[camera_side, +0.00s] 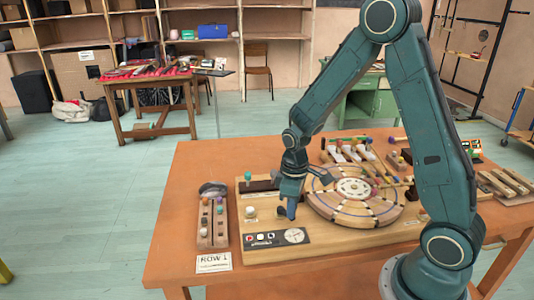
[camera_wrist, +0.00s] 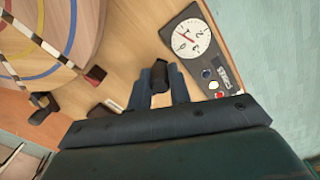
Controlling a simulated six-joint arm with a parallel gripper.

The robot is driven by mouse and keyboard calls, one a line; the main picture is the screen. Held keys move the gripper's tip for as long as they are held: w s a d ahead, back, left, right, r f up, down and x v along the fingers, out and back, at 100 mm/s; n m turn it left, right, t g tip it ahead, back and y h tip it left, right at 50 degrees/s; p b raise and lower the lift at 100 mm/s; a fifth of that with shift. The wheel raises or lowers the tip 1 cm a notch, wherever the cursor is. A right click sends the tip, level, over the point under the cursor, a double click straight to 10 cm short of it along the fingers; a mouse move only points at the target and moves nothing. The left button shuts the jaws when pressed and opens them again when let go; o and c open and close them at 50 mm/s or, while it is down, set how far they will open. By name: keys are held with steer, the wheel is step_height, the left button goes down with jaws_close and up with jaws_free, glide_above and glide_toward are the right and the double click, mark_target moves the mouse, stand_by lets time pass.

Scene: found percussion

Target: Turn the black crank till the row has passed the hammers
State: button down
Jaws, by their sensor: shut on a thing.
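My gripper (camera_side: 288,208) points down over the wooden board, just left of the round disc (camera_side: 325,207). In the wrist view my gripper (camera_wrist: 160,84) has its two fingers closed around a black upright piece (camera_wrist: 160,72), which looks like the crank's handle. The rest of the crank is hard to make out, and my gripper hides it in the side view. The disc also shows in the wrist view (camera_wrist: 88,38), with coloured arcs on it. The hammers (camera_side: 348,152) stand in a group behind the disc; their exact contact with it is too small to tell.
A dark panel (camera_side: 262,239) with buttons and a white dial (camera_side: 295,236) lies in front of my gripper. A peg rack (camera_side: 204,222) and a ROW 1 card (camera_side: 213,263) are at the left. Wooden bars (camera_side: 505,183) lie at the right. The table's left rear is clear.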

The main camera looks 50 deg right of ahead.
steer(key=c, duration=1.3)
jaws_free()
steer(key=shift+r, duration=0.15)
step_height(320, 180, up, 14)
steer(key=shift+f, duration=0.25)
steer(key=shift+r, duration=0.1)
steer(key=s+a+r+m+t, duration=0.2)
steer(key=s+a+r, duration=0.1)
steer(key=s, duration=0.5)
steer(key=s+a+r+m+t, duration=0.1)
steer(key=s+a+r+t, duration=0.2)
steer(key=s+r, duration=0.3)
steer(key=s, duration=0.3)
steer(key=shift+a+m+t, duration=0.15)
steer(key=shift+m+t, duration=0.15)
steer(key=shift+m, duration=0.1)
